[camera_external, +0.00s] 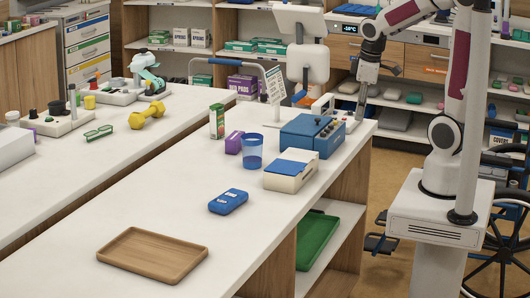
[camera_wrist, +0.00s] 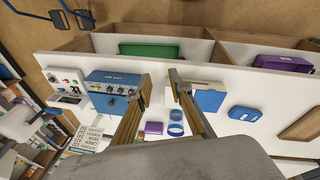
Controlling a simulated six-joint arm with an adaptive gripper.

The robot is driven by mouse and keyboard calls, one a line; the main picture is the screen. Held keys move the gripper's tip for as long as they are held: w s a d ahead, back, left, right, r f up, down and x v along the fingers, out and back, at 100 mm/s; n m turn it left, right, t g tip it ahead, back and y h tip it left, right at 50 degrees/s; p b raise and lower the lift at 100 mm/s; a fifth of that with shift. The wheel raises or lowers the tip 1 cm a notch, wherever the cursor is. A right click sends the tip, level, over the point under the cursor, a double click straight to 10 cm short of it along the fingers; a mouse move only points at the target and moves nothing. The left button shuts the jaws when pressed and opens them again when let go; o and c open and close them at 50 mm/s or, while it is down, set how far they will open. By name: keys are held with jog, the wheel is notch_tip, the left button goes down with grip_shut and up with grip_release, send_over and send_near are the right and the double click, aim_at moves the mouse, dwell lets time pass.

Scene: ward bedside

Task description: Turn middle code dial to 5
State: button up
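A blue box (camera_external: 310,135) stands at the far right part of the long white counter. In the wrist view this blue box (camera_wrist: 112,80) shows a row of small round dials (camera_wrist: 110,89) on its front; their numbers are too small to read, and I cannot tell which is the middle code dial. My gripper (camera_external: 360,115) hangs pointing down by the counter's far right end, near the box. In the wrist view my gripper (camera_wrist: 160,82) has its two fingers apart with nothing held between them. The box lies left of the fingers, apart from them.
A cream box with a blue top (camera_external: 291,170), a blue cup (camera_external: 252,151), a purple box (camera_external: 233,143) and a blue case (camera_external: 228,201) stand nearby. A white panel with small buttons (camera_wrist: 68,84) is beside the blue box. A wooden tray (camera_external: 153,272) lies at the front.

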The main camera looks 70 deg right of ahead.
jog(key=s+a+r+m, duration=0.2)
jog(key=s+a+m, duration=0.1)
jog(key=s+a, duration=0.1)
jog(key=shift+a+r+m+t+y, duration=0.3)
jog(key=shift+a+r+t, duration=0.05)
jog(key=shift+a+t, duration=0.1)
dwell(0.3)
jog(key=shift+d, duration=0.1)
